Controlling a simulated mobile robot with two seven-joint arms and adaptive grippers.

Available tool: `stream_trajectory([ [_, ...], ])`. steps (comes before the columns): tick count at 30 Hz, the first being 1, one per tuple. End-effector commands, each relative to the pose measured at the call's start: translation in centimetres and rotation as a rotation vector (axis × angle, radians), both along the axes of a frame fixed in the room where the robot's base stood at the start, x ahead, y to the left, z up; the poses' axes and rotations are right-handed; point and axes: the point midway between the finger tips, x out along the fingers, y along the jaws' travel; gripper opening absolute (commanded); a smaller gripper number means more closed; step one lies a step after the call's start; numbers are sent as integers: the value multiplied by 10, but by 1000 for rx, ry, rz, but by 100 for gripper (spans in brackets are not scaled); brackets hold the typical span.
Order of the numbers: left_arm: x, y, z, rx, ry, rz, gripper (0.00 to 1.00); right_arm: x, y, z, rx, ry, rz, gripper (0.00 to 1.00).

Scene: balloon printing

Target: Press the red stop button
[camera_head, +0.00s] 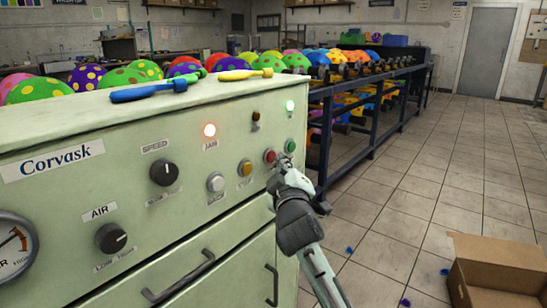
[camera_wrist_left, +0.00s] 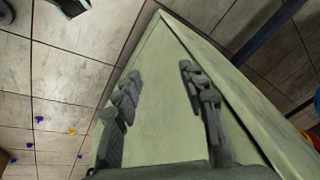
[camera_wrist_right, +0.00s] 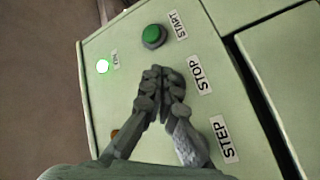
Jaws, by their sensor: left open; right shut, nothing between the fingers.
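The red stop button (camera_head: 270,156) is on the front panel of the pale green Corvask machine (camera_head: 230,135), left of the green button (camera_head: 290,146). My right gripper (camera_head: 278,170) is shut and empty, with its fingertips close to the red button. In the right wrist view, the right gripper (camera_wrist_right: 162,76) is beside the STOP label (camera_wrist_right: 200,75) and hides the red button. I cannot tell whether it touches it. My left gripper (camera_wrist_left: 158,76) is open and empty above a pale green surface in the left wrist view. It is not in the head view.
A yellow button (camera_head: 245,168), a white button (camera_head: 215,182) and black knobs are on the same panel. A cardboard box (camera_head: 495,270) stands on the floor at right. A dark rack (camera_head: 365,105) stands behind.

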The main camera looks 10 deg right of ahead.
Motion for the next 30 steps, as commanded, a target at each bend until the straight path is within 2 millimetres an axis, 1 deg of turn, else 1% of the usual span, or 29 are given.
stream_trajectory([
  [30, 0, 0, -1, 0, 0, 1, 41, 8, 6, 0, 0, 0, 0, 0],
])
